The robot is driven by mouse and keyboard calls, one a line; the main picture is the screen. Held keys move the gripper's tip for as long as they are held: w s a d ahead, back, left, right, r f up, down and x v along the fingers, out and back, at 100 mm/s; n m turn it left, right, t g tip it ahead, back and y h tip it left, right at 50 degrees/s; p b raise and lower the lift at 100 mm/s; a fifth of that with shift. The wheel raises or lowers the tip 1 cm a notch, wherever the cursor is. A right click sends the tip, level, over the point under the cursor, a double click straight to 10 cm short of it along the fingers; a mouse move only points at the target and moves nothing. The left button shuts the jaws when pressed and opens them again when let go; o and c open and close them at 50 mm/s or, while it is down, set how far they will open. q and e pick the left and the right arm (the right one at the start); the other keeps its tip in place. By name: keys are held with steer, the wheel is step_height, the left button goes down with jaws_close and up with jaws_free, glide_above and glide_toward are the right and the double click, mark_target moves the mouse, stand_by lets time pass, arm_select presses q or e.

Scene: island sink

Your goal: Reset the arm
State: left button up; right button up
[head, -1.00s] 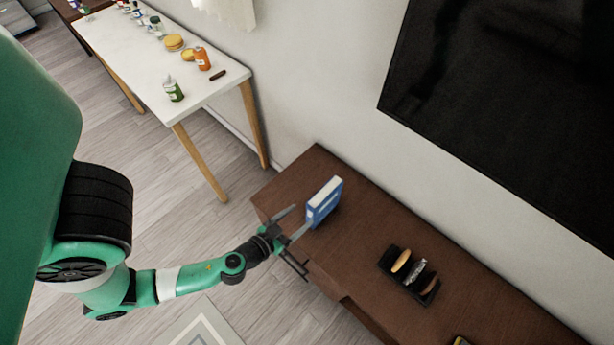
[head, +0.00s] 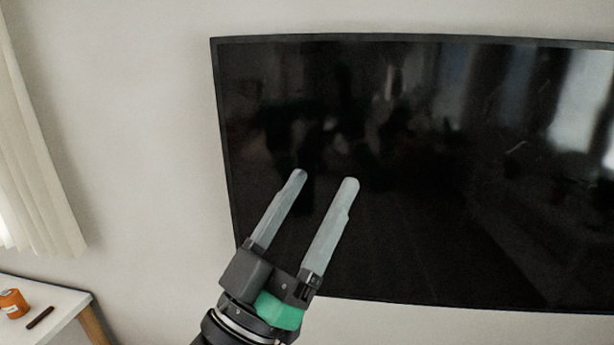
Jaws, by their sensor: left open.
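My left gripper (head: 325,178) is raised in the lower middle of the head view. Its two grey fingers are apart, with nothing between them, and point up and slightly right. The dark TV screen shows behind the fingers. Only the wrist and gripper of my left arm show. My right gripper is not in view.
A large dark TV (head: 430,180) hangs on the pale wall (head: 130,140). A white table (head: 50,312) stands at the lower left with an orange bottle (head: 13,303) and a small dark bar (head: 40,317). A pale curtain (head: 35,170) hangs at the left edge.

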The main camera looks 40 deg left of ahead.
arm_select(q)
steer(key=s+d+r+m+t+h, duration=0.25)
steer(key=s+r+m+h, duration=0.2)
steer(key=r, duration=0.25)
step_height(320, 180, up, 35)
steer(key=p, duration=3.4)
steer(key=shift+d+f+n+p, duration=0.15)
steer(key=shift+d+n+p, duration=0.2)
steer(key=shift+g, duration=0.25)
